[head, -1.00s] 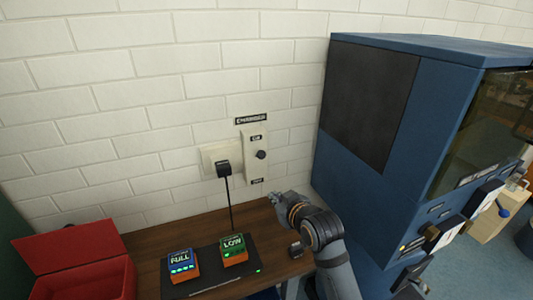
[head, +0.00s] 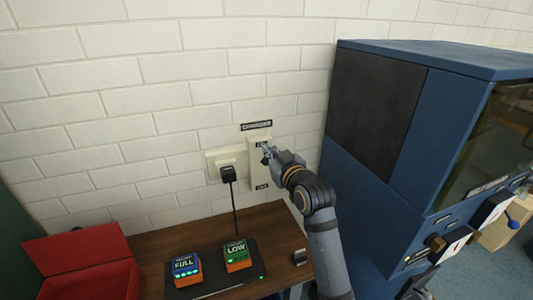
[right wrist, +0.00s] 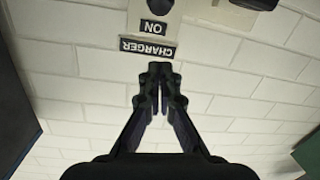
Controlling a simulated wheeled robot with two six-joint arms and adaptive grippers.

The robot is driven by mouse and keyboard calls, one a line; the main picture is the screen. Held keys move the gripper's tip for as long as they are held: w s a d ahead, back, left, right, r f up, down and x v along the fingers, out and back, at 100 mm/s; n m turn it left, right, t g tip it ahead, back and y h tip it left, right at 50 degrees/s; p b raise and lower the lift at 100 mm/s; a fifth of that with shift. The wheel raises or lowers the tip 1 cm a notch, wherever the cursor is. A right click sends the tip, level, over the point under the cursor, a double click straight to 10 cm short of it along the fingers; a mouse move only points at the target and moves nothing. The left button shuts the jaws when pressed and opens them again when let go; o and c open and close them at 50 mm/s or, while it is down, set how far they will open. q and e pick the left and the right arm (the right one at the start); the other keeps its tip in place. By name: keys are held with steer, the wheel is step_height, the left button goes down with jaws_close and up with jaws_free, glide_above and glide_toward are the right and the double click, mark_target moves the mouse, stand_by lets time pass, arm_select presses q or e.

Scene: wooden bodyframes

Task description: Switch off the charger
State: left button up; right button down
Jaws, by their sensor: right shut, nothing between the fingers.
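The charger switch plate (head: 257,173) is on the white brick wall, under a CHARGER label (head: 256,126). It has an ON label (head: 261,144) at the top and an OFF label (head: 262,187) at the bottom. My right gripper (head: 267,153) is shut and empty in front of the plate's upper part, hiding the knob in the head view. In the upside-down right wrist view, the dark knob (right wrist: 159,5) shows at the top edge beyond the ON label, and my shut fingertips (right wrist: 160,70) appear by the CHARGER label. Contact cannot be told. My left gripper is out of view.
A black plug (head: 228,173) sits in the wall socket left of the switch, its cord hanging down. FULL (head: 185,269) and LOW (head: 237,255) battery blocks stand on a dark pad. An open red box (head: 85,260) is at left; a blue cabinet (head: 365,170) stands close at right.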

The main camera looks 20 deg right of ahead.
mark_target(266, 162)
steer(key=w, duration=0.2)
steer(key=w+p, duration=0.1)
steer(key=w, duration=0.1)
steer(key=w+p, duration=0.1)
steer(key=w, duration=0.1)
steer(key=shift+a, duration=0.35)
steer(key=f, duration=0.1)
steer(key=s+f, duration=0.1)
steer(key=d+f+p, duration=0.1)
steer(key=shift+s+f, duration=0.25)
steer(key=shift+s, duration=0.15)
steer(key=shift+s+f, duration=0.2)
steer(key=shift+f, duration=0.1)
steer(key=shift+w, duration=0.15)
